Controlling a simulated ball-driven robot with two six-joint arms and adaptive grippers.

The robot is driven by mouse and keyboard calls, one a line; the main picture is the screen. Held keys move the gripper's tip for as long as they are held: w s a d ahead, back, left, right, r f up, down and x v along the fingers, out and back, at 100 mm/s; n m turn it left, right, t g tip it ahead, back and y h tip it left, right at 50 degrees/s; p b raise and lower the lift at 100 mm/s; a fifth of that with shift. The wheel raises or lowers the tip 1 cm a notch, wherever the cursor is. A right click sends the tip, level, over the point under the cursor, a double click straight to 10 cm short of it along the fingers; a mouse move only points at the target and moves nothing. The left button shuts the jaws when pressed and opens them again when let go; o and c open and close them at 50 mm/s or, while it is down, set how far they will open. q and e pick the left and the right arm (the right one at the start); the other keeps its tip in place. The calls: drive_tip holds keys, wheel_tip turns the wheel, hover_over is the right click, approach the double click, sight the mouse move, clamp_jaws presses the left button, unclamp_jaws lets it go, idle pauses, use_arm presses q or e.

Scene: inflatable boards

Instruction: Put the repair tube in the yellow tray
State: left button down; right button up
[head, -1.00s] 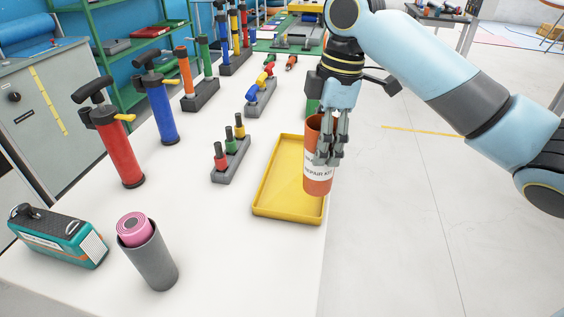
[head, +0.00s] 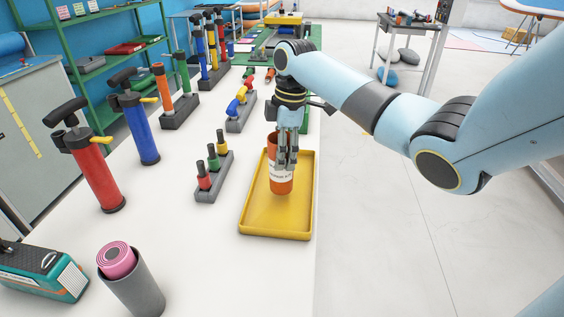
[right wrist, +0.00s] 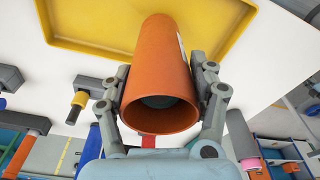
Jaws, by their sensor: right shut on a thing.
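The repair tube (head: 281,178) is an orange cylinder with a white label, upright in the head view. My right gripper (head: 287,152) is shut on it near its upper part. The tube is over the yellow tray (head: 262,228), within its outline; I cannot tell whether its base touches the tray floor. In the right wrist view the open end of the tube (right wrist: 160,75) faces the camera between the two fingers (right wrist: 165,95), with the yellow tray (right wrist: 85,22) behind it. My left gripper is not in view.
Left of the tray stands a grey rack (head: 213,178) with red, green and yellow pieces. A red pump (head: 97,178), a blue pump (head: 140,130), a teal box (head: 45,272) and a grey holder with a pink roll (head: 132,285) stand further left. The table's right edge is close to the tray.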

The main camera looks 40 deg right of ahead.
wheel_tip(320, 180, down, 3)
drive_tip(key=shift+r, duration=0.2)
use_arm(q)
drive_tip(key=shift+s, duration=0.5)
use_arm(e)
drive_tip(key=shift+f, duration=0.15)
drive_tip(key=o, duration=1.2)
drive_tip(key=shift+f, duration=0.15)
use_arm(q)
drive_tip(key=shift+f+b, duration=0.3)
use_arm(e)
drive_tip(key=r, duration=0.8)
drive_tip(key=s+d+r, duration=0.1)
drive_tip(key=r, duration=0.3)
drive_tip(key=shift+d+r, duration=0.1)
